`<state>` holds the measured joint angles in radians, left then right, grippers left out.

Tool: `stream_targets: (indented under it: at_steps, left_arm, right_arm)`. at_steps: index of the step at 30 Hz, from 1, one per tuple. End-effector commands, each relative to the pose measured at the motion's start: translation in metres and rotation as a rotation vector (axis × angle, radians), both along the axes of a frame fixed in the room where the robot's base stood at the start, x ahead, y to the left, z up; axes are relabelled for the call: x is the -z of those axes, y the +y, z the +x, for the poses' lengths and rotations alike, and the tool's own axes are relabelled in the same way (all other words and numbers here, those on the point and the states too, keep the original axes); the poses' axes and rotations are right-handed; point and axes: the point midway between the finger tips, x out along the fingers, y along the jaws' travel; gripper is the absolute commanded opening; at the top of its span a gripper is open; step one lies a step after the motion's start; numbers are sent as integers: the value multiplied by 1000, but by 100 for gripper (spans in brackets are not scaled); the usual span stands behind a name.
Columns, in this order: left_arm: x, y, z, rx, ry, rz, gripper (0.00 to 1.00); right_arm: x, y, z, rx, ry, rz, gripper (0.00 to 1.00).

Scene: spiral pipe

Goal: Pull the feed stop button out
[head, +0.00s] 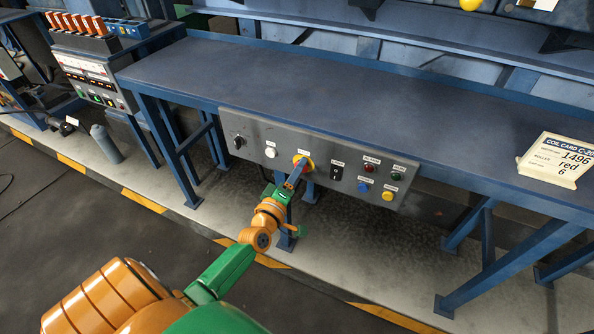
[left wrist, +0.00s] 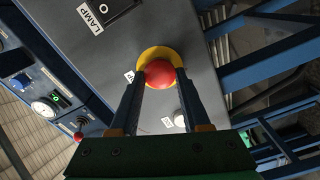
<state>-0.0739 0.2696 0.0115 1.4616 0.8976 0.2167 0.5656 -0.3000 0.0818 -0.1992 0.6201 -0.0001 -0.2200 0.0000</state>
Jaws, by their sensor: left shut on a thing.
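The feed stop button (left wrist: 160,73) is a red mushroom head on a yellow collar (left wrist: 152,53). It is mounted on the front of a grey control panel (head: 235,124) under the bench edge. My left gripper (left wrist: 159,80) has one finger on each side of the red head and is shut on it. In the head view the left gripper (head: 296,172) reaches the panel and hides the red head. Part of the yellow collar (head: 309,161) shows there. The button's label is too small to read. My right gripper is in neither view.
The panel also carries a black knob (head: 238,142), a white button (head: 270,152), a black lamp switch (head: 336,173), and red, green, blue and yellow buttons to the right. The blue bench (head: 330,85) overhangs it. A card (head: 556,160) stands on the bench at right.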

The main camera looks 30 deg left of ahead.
Motion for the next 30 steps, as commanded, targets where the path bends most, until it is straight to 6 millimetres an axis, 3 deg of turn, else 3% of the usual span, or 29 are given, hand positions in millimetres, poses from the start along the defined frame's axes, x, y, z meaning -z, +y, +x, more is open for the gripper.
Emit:
stream_targets:
  at_steps: [28,29,30]
  left_arm:
    - [2,-3,-8,3,5,-2,0]
    - [2,-3,-8,3,5,-2,52]
    - [2,-3,-8,3,5,-2,63]
  right_arm:
    - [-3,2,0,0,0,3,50]
    - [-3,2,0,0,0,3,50]
    - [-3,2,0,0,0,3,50]
